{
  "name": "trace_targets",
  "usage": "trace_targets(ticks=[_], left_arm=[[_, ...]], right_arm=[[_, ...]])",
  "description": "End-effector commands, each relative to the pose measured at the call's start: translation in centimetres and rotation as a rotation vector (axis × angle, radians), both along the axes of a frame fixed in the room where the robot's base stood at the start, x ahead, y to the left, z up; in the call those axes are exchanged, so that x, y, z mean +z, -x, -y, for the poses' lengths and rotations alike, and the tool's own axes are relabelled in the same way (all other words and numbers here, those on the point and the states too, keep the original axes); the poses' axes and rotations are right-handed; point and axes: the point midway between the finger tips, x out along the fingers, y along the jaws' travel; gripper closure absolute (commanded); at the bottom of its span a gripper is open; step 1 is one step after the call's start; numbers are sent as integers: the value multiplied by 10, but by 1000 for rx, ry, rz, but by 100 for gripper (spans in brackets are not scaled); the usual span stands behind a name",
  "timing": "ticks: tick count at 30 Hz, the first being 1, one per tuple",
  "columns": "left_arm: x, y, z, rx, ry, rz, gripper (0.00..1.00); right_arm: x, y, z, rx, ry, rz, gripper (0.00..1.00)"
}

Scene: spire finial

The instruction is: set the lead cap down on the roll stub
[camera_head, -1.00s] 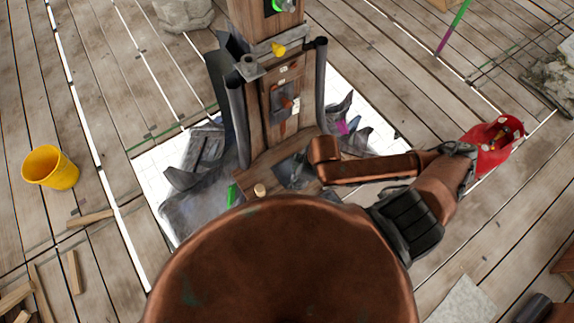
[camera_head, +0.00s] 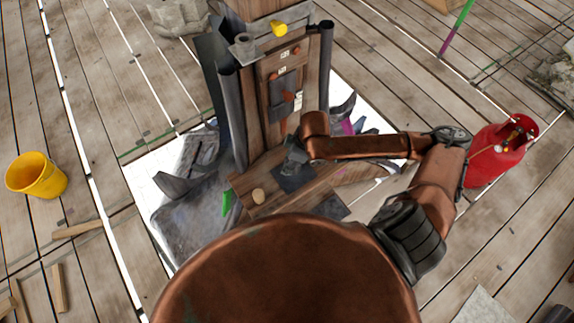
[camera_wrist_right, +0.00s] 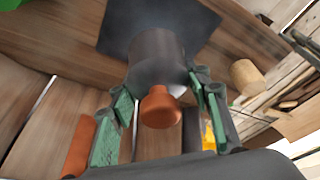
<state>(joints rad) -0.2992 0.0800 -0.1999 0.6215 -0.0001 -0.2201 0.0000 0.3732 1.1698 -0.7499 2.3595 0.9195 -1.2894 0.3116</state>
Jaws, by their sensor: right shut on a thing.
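The lead cap (camera_wrist_right: 157,52) is a dark grey cylinder with a copper knob (camera_wrist_right: 160,108) on its near end. My right gripper (camera_wrist_right: 162,88) has its green-padded fingers on both sides of it and is shut on it. Beyond it a dark square sheet (camera_wrist_right: 200,22) lies on the wooden sill; in the head view this sheet (camera_head: 292,179) shows below my right gripper (camera_head: 295,152). Cap and fingertips are small and partly hidden there by my wrist. I cannot make out the roll stub, or whether the cap touches anything below. My left gripper is out of view.
A wooden post (camera_head: 265,135) flanked by upright grey lead rolls stands behind the sill. A wooden peg (camera_head: 258,196) and a green object (camera_head: 227,203) are left of the sheet. A yellow bucket (camera_head: 37,177) stands far left, a red container (camera_head: 495,155) right.

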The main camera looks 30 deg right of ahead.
Motion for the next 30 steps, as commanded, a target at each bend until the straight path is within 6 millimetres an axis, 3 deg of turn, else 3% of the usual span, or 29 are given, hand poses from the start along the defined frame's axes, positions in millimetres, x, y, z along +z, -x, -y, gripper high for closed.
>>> trace_targets(ticks=[5, 11, 22, 23, 30], left_arm=[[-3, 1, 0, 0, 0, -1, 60], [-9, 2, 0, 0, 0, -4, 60], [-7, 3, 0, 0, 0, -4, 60], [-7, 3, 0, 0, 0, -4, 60], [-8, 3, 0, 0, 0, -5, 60]], right_arm=[[-10, -9, 2, 0, -2, 3, 92], [-39, -9, 2, 1, 0, 0, 92], [-42, -9, 2, 1, -1, 2, 92], [-43, -9, 2, 1, 0, 0, 55], [-43, -9, 2, 1, 0, 0, 39]])
